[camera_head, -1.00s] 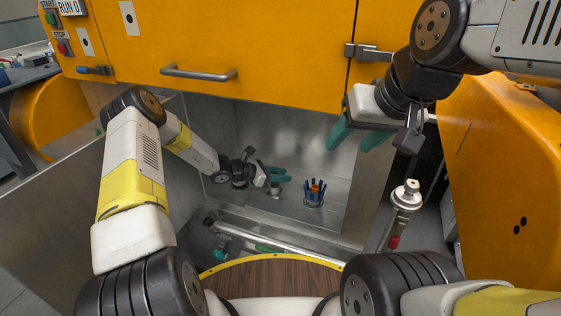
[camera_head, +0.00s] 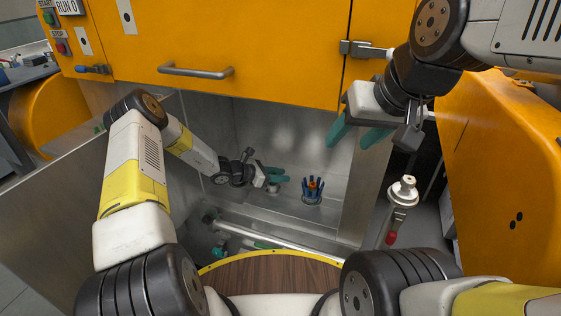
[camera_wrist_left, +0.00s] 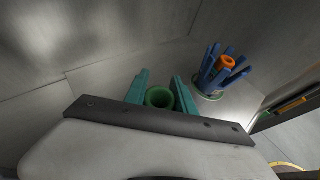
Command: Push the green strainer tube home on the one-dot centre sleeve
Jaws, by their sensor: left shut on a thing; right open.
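My left gripper (camera_head: 279,177) reaches into the steel bay, with teal fingers low over its floor. In the left wrist view its fingers (camera_wrist_left: 160,92) are shut on the green strainer tube (camera_wrist_left: 160,97), whose round open mouth faces the camera. The tube's lower end is hidden, so I cannot tell how it sits on anything below. A small pale grey piece (camera_head: 273,189) shows under the fingers in the head view. I cannot make out a one-dot mark on a sleeve. My right gripper (camera_head: 357,136) is open and empty, high in front of the orange cabinet.
A ring of blue prongs (camera_head: 312,190) around an orange tube (camera_wrist_left: 228,62) stands close to the right of my left gripper. A steel bar (camera_head: 285,246) crosses the front of the bay. A metal fitting with a red tip (camera_head: 391,237) is at right. An orange panel (camera_head: 250,45) hangs above.

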